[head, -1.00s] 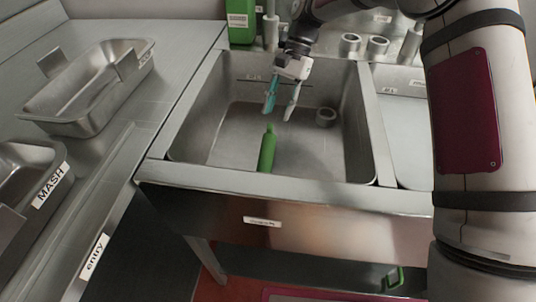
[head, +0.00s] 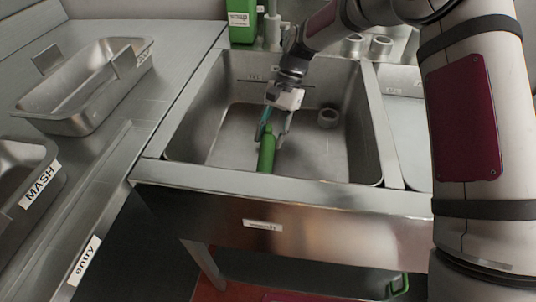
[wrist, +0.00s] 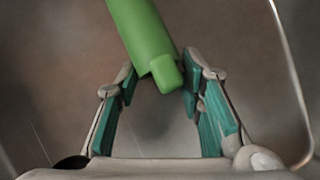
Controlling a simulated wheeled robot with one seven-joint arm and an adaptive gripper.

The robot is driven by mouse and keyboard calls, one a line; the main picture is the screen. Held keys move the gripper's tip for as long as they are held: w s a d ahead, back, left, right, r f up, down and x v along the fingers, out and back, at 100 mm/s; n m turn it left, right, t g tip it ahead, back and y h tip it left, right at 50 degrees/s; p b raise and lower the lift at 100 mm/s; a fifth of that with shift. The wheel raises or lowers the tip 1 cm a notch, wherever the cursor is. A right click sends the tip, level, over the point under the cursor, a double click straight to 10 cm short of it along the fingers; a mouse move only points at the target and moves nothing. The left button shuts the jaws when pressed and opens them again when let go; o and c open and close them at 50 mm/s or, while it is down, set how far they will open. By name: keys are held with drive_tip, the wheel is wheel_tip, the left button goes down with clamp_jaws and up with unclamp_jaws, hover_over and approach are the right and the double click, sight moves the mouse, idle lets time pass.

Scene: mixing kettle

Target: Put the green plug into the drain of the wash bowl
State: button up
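The green plug (head: 266,155) is a green cylinder with a narrower knob, inside the steel wash bowl (head: 212,148). I cannot tell whether it stands or lies. My gripper (head: 273,132) is low in the bowl, right at the plug's knob end. In the wrist view the plug (wrist: 143,32) reaches down from the top, with its knob near the gap between the teal-padded fingertips (wrist: 160,82). The fingers are apart, with a visible gap around the knob; no grip shows. A grey ring-shaped fitting (head: 328,117), perhaps the drain, is on the bowl floor to the right.
Steel bowl walls surround my gripper; the front rim (head: 270,182) is nearest. A green canister (head: 241,22) and grey rings (head: 381,46) stand behind the bowl. A steel tray (head: 84,121) is on the left counter. The bowl floor between plug and ring looks clear.

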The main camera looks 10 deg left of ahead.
drive_tip(key=shift+c, duration=0.6)
clamp_jaws()
drive_tip(key=shift+r+p, duration=2.2)
drive_tip(key=shift+r, duration=1.3)
